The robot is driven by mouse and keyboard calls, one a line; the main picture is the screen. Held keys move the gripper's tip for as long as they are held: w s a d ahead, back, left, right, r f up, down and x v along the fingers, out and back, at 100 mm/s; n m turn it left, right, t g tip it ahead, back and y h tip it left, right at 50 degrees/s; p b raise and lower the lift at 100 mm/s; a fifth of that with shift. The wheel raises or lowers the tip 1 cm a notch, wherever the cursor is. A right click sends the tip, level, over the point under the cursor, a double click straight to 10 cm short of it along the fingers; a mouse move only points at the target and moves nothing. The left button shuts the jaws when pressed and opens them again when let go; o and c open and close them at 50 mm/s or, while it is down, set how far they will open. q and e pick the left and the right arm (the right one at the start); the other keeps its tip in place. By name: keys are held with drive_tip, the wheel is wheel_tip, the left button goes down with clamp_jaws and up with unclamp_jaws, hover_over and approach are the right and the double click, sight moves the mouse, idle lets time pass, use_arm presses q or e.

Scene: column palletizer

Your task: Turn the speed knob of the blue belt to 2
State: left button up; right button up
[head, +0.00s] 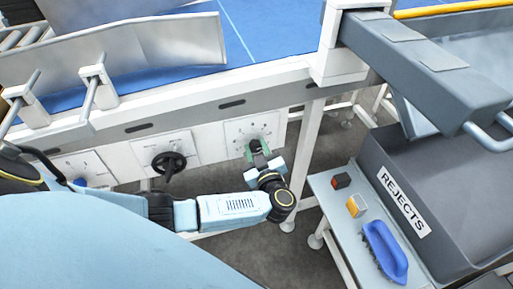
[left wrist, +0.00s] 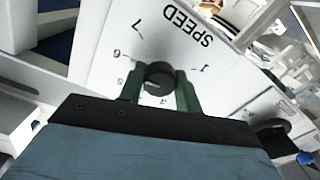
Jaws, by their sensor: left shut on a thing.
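The speed knob (left wrist: 158,74) is a small black dial with a light mark on its face. It sits on a white panel (left wrist: 112,52) printed SPEED, with 7, 6 and 1 readable around it and other marks partly hidden. I cannot tell for sure which number the mark points to. My left gripper (left wrist: 160,82) has its green fingers on both sides of the knob, shut on it. The blue belt (head: 270,28) runs above the panel. My right gripper is out of view.

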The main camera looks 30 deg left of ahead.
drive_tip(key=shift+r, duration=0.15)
use_arm(q)
drive_tip(key=shift+s+n+p, duration=0.1)
drive_tip(key=shift+n+p, duration=0.3)
drive_tip(key=shift+p, duration=0.1)
drive_tip(key=shift+n+p, duration=0.3)
drive_tip(key=shift+n, duration=0.2)
drive_tip(key=shift+f+n, duration=0.1)
drive_tip(key=shift+n, duration=0.7)
drive_tip(key=n+b, duration=0.1)
drive_tip(key=n, duration=0.3)
drive_tip(key=shift+f+n+b, duration=0.1)
drive_tip(key=shift+n+b, duration=0.25)
drive_tip(key=shift+n, duration=0.05)
drive_tip(key=shift+n+b, duration=0.4)
drive_tip(key=shift+n, duration=0.8)
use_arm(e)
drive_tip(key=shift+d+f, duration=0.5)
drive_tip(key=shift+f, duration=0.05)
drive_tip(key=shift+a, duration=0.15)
